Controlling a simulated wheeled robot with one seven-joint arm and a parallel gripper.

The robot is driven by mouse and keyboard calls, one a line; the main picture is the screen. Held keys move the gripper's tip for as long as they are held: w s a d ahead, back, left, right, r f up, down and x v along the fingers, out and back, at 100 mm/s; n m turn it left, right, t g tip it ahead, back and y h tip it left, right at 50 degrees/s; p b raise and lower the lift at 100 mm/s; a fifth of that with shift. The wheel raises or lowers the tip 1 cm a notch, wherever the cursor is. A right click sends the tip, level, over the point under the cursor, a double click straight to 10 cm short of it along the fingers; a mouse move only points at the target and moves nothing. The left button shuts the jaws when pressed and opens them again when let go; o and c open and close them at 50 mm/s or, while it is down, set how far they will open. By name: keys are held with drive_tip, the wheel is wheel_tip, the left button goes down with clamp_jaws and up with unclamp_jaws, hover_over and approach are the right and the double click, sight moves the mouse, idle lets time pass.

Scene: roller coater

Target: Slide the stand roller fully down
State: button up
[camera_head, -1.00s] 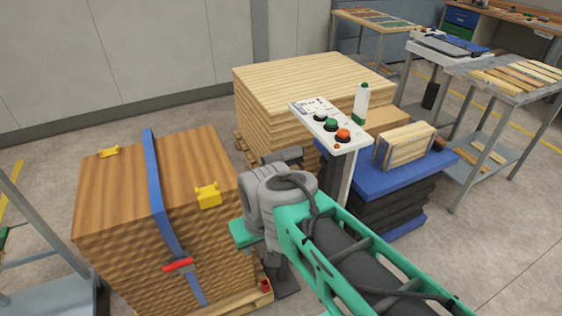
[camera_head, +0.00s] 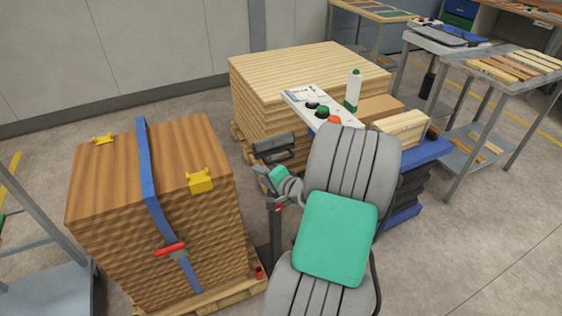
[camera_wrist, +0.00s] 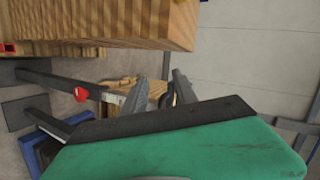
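The stand roller has a dark grey roller (camera_head: 273,143) raised beside the strapped wood stack. Its dark upright post (camera_head: 275,240) and a small red knob are below it. In the wrist view the post lies sideways at the left, with the red knob (camera_wrist: 81,94) on it. My gripper (camera_head: 266,178) is just below the roller, near the upper post. In the wrist view its two grey fingers (camera_wrist: 155,84) are spread apart with nothing held between them. Whether a finger touches the stand is unclear. My arm hides part of the stand's surroundings.
A strapped wood stack (camera_head: 200,235) stands left of the stand, and a pale plank stack (camera_head: 300,75) behind it. A white control panel (camera_head: 310,98) and a blue lift table (camera_head: 428,150) are to the right. Open floor lies at the far right.

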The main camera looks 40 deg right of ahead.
sight(282, 160)
drive_tip(key=s+d+m+t+h, duration=0.1)
drive_tip(key=s+d+m+h, duration=0.35)
drive_tip(key=d, duration=0.45)
drive_tip(key=shift+m+y, duration=0.35)
drive_tip(key=shift+m, duration=0.1)
drive_tip(key=x, duration=0.5)
drive_tip(key=p+x, duration=0.1)
drive_tip(key=x, duration=0.2)
drive_tip(key=shift+a+r, duration=0.15)
drive_tip(key=shift+a, duration=0.15)
drive_tip(key=shift+c, duration=0.3)
clamp_jaws()
